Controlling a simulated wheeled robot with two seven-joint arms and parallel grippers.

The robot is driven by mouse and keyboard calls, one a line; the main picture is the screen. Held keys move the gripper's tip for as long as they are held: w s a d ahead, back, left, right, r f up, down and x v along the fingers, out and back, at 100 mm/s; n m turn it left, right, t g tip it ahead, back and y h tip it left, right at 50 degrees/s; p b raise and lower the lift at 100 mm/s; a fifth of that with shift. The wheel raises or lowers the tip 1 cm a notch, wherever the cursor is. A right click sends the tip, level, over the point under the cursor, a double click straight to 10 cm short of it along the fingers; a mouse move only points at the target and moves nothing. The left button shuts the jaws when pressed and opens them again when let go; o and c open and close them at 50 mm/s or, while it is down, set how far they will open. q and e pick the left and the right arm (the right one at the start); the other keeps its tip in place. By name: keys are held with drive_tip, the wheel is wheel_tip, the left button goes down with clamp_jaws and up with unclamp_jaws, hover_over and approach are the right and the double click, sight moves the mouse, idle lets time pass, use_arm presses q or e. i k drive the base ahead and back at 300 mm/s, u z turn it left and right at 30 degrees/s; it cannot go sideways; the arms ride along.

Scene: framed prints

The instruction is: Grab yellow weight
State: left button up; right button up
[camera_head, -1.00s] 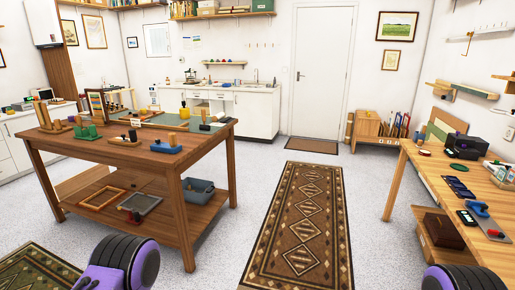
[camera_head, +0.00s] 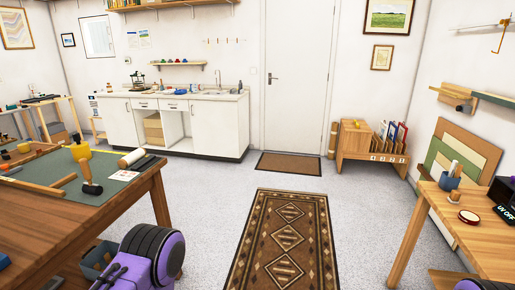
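A yellow object (camera_head: 80,150), rounded and cup-like, stands on the green mat (camera_head: 108,186) of the wooden workbench at the left. It is too small to tell for certain whether it is the yellow weight. Several small coloured objects (camera_head: 178,61) sit on the little wall shelf above the sink counter; none is clearly yellow. Purple and black parts of my arms show at the bottom left and bottom right edges. Neither of my grippers shows.
The workbench (camera_head: 130,202) also carries a mallet (camera_head: 88,177) and a white roll (camera_head: 132,158). A grey bin (camera_head: 98,258) sits below it. A patterned runner (camera_head: 285,235) lies clear towards the door (camera_head: 298,80). Another table (camera_head: 480,236) stands at the right.

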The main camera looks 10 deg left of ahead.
sight(24, 147)
drive_tip(key=i, duration=2.55)
drive_tip(key=u, duration=0.2)
drive_tip(key=i, duration=1.8)
drive_tip(key=u, duration=1.05)
drive_tip(key=i, duration=0.9)
drive_tip(key=u, duration=1.75)
drive_tip(key=i, duration=1.05)
drive_tip(key=u, duration=0.6)
